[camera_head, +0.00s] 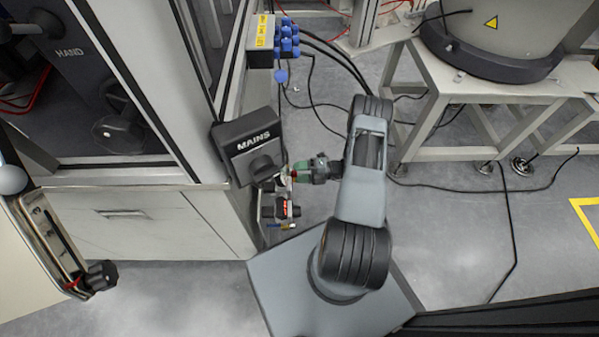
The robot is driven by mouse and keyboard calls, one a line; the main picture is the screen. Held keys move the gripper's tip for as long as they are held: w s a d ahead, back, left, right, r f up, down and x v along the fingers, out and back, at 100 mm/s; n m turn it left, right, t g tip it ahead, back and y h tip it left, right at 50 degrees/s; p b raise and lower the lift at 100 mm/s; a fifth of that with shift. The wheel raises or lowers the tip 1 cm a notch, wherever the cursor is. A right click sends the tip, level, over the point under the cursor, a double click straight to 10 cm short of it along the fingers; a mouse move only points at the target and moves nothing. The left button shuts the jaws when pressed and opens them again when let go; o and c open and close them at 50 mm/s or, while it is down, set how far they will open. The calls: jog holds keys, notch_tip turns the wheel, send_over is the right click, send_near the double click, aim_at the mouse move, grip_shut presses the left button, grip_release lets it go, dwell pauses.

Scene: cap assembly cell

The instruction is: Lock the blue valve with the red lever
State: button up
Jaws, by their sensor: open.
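My gripper (286,177) is open and reaches left to the front of the dark box marked MAINS (250,146), close to its black knob (262,168). I cannot tell whether the fingers touch the knob. Green and red bits show at the gripper. Just below the gripper, a small black and red fitting (282,209) sticks out from the cabinet side, with small yellow and blue bits under it. It is too small to tell whether this is the blue valve with the red lever. No red lever shows clearly.
A grey box with a yellow label (261,34) and several blue connectors (288,42) is on the cabinet above. A panel with a black knob (101,275) is at lower left. Black cables (507,225) cross the floor right.

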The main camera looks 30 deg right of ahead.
jog(key=f+p+v, duration=0.1)
jog(key=p+v, duration=0.1)
jog(key=v, duration=1.1)
jog(key=shift+d+r, duration=0.15)
jog(key=shift+r, duration=0.35)
jog(key=shift+s, duration=0.15)
